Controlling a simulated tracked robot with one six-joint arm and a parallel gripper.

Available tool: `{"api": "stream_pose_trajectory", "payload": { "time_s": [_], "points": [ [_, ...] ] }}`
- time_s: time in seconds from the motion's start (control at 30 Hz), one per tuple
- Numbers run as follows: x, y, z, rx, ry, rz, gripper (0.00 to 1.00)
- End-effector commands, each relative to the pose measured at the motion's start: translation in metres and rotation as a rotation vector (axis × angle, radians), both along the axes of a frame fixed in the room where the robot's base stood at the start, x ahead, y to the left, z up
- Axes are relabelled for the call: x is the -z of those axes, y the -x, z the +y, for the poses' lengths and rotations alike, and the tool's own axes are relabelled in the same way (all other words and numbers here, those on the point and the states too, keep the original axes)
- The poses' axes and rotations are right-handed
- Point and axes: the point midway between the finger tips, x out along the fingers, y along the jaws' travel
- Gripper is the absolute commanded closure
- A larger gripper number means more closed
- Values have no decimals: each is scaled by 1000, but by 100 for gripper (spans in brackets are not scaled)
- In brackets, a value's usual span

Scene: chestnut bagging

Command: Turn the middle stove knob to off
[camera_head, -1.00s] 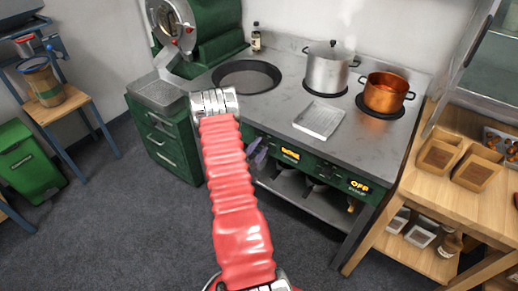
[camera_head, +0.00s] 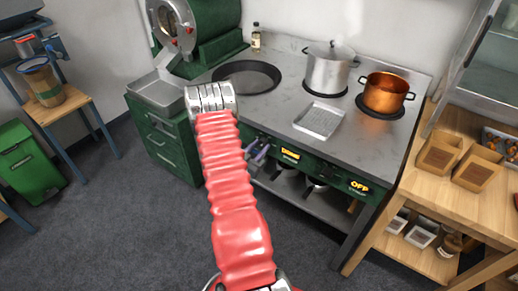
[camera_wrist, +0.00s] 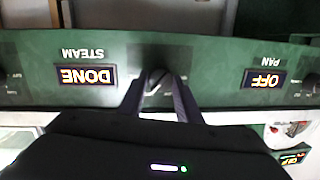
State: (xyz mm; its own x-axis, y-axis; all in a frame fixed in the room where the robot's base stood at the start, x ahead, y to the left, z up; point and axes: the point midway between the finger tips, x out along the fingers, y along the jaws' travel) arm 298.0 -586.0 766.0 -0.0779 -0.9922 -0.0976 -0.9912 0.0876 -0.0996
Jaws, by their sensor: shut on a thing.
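The green stove front carries the knobs and displays. In the wrist view, which is upside down, a dark knob (camera_wrist: 158,78) sits between a "STEAM" display reading "DONE" (camera_wrist: 86,76) and a "PAN" display reading "OFF" (camera_wrist: 264,79). My gripper (camera_wrist: 157,92) is shut on this knob, one finger on each side. In the head view my gripper (camera_head: 259,153) is at the stove front, just left of the lit "DONE" display (camera_head: 290,154). The knob is hard to make out there. Another display reads "OFF" (camera_head: 359,186) farther right.
A black pan (camera_head: 246,76), a steaming steel pot (camera_head: 329,70) and a copper pot (camera_head: 385,94) stand on the stove. A perforated metal tray (camera_head: 319,120) lies near its front edge. A wooden table (camera_head: 425,193) stands close on the right. The floor in front is clear.

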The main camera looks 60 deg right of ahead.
Motion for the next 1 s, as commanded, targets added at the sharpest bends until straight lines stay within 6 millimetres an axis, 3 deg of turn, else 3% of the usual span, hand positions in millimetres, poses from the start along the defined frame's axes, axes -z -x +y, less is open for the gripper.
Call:
{"api": "stream_pose_trajectory", "payload": {
  "time_s": [1.0],
  "points": [
    [-3, -6, -2, -3, -147, 949, 91]
  ]
}}
